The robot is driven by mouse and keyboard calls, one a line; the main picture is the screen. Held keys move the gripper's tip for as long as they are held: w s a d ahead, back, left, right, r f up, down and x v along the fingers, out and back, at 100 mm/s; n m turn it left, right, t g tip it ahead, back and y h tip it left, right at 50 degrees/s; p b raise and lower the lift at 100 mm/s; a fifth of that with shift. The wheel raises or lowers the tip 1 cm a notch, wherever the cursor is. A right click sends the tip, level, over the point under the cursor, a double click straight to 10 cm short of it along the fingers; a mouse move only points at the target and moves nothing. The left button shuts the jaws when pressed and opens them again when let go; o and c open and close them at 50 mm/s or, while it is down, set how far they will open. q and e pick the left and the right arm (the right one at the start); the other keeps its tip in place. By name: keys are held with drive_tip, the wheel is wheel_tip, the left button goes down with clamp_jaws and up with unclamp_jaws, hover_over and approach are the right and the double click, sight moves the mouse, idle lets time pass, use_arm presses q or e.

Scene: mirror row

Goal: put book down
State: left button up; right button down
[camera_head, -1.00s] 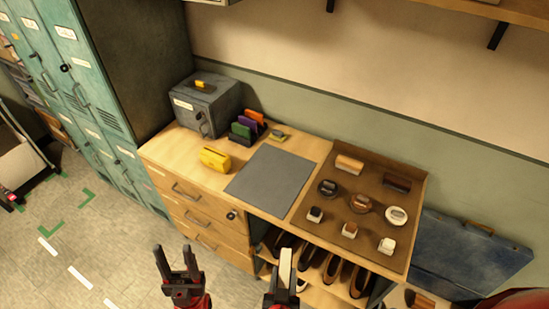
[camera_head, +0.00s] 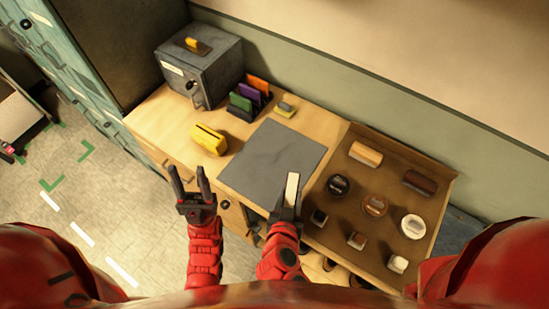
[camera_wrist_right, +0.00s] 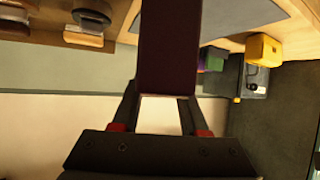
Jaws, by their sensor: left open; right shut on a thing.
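The book (camera_wrist_right: 168,50) is a dark maroon slab in the right wrist view. In the head view only its pale, narrow edge (camera_head: 292,188) shows. My right gripper (camera_head: 290,208) is shut on it and holds it upright near the front edge of the grey mat (camera_head: 270,158). I cannot tell whether the book touches the mat. My left gripper (camera_head: 188,182) is open and empty, in front of the cabinet and left of the mat.
A yellow slotted block (camera_head: 209,139), a rack of coloured books (camera_head: 246,101) and a grey metal box (camera_head: 199,66) stand left of and behind the mat. A brown tray (camera_head: 340,212) with brushes and tins lies right. The mat's top is bare.

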drive_tip(key=w+a+f, duration=0.2)
drive_tip(key=w, duration=0.4)
drive_tip(key=w+a+f+b, duration=0.1)
drive_tip(key=w+a+f, duration=0.1)
drive_tip(key=w, duration=0.5)
drive_tip(key=shift+w+a+f, duration=0.15)
drive_tip(key=shift+w+f, duration=0.15)
drive_tip(key=shift+c, duration=2.2)
unclamp_jaws()
drive_tip(key=b+v, duration=0.5)
drive_tip(key=v, duration=0.7)
